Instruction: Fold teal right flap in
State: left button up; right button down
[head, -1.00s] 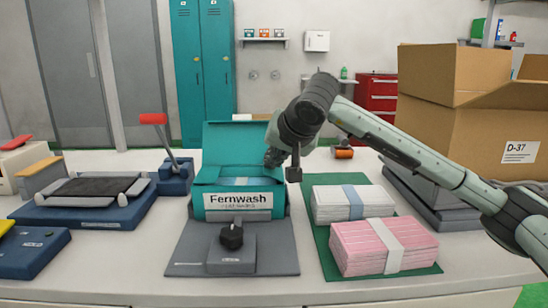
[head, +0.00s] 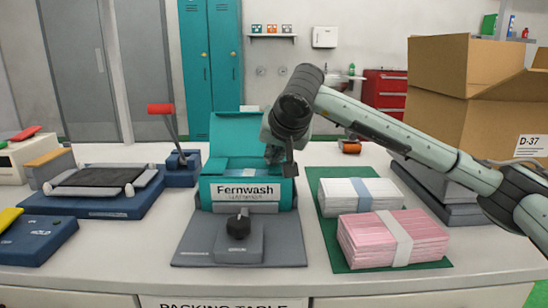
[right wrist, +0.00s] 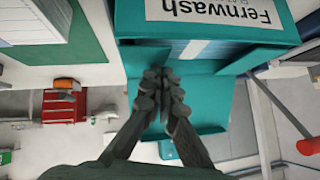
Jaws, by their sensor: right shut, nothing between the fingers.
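The teal Fernwash box (head: 245,193) stands open on a grey base, its lid (head: 232,135) upright at the back. A white pack with a blue band (right wrist: 193,50) lies inside. The left flap (head: 215,166) leans inward at the opening. My right gripper (head: 276,156) is shut and empty at the right side of the opening, in front of the lid. In the right wrist view, the right flap (right wrist: 140,58) lies beside the fingertips and appears tilted inward over the pack. Whether the fingers touch it is unclear. My left gripper is not in view.
A green mat (head: 335,262) to the right bears a white pack (head: 345,195) and a pink pack (head: 372,240). A black knob (head: 238,226) stands before the box. A blue device with a red-handled lever (head: 160,108) stands left. A cardboard box (head: 455,125) stands at the right.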

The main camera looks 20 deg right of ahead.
dwell(0.4)
